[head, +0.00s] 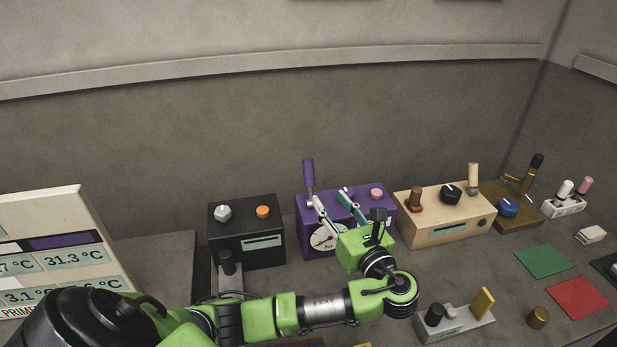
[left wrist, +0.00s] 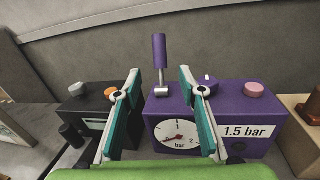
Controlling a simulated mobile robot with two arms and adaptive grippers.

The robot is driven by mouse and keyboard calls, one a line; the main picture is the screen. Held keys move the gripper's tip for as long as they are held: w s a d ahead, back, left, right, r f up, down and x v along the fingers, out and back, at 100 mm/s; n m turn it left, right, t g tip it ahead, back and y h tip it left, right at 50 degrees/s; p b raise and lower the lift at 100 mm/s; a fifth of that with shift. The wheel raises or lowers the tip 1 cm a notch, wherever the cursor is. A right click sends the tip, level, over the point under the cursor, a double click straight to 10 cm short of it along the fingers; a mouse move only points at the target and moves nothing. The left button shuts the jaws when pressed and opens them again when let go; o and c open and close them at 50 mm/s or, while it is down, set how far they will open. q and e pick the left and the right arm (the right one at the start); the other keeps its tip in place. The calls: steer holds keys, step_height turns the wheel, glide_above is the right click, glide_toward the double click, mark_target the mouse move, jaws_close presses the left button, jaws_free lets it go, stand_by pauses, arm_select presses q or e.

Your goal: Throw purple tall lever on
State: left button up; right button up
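The purple box (head: 375,208) stands on the bench with a tall purple lever (head: 308,174) rising near-upright at its top left. In the left wrist view the lever (left wrist: 160,52) stands on a metal pivot, above and between the fingers. The box front has a round bar gauge (left wrist: 178,135) and a "1.5 bar" label (left wrist: 244,132). My left gripper (head: 330,199) is open and empty, in front of the box with its fingers pointing towards the lever. They appear apart from the lever. A finger partly hides a purple knob (left wrist: 207,79). My right gripper is not in view.
A black box (head: 232,243) with silver and orange knobs stands left of the purple box. A beige box (head: 425,230) stands to the right. A pink button (head: 376,194) is on the purple box's top. A grey switch base (head: 460,325) lies in front.

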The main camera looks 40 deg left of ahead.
mark_target(311, 175)
arm_select(q)
steer(key=p+x, duration=0.3)
steer(key=x, duration=1)
steer(key=shift+w+a+r, duration=0.15)
steer(key=shift+a, duration=0.05)
jaws_close()
